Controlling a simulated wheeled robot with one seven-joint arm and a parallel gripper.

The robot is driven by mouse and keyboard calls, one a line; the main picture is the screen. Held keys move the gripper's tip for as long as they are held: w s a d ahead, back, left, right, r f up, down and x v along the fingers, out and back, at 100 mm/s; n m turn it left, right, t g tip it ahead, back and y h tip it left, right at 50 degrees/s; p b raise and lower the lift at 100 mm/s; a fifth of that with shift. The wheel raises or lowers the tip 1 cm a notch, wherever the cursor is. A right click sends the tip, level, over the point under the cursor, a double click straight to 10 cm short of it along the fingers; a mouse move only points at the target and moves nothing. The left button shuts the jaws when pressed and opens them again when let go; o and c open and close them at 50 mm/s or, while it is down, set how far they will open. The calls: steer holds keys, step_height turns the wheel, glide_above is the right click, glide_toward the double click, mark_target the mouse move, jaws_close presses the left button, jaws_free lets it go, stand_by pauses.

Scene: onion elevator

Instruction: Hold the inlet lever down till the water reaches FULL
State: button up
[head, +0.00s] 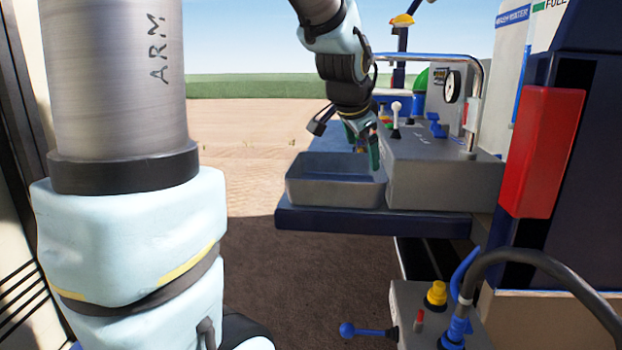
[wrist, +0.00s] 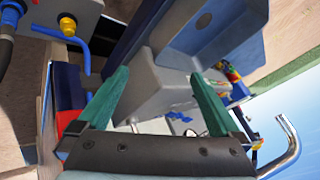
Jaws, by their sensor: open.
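My gripper (head: 364,148) is open and empty above the right part of a grey tray; its green fingers also show in the wrist view (wrist: 160,88). A blue ball-ended lever (head: 362,331) sticks out left from the lower grey control box. A bent blue handle (head: 466,268) rises from that box and also shows in the wrist view (wrist: 70,36). I cannot tell which is the inlet lever. My gripper is well above and apart from both. The WASH WATER panel (head: 513,30) has a FULL label (head: 555,5) at the top right; a blue vertical strip shows below it.
The grey tray (head: 325,193) sits on a dark blue shelf beside a grey console (head: 440,175) with small levers, a dial gauge (head: 453,86) and a metal rail. A red block (head: 543,150) and a black hose (head: 545,262) stand right. Open ground lies left of the control box.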

steer(key=s+a+f+n+g+y+p, duration=0.1)
steer(key=s+a+f+n+g+p, duration=0.1)
steer(key=s+a+f+n, duration=0.4)
steer(key=s+a+f+n+g+y+p, duration=0.2)
steer(key=s+a+f+n, duration=0.4)
steer(key=a, duration=0.5)
steer(key=shift+s+a+f+g, duration=0.15)
steer(key=shift+s+a+g, duration=0.1)
steer(key=shift+s+g, duration=0.75)
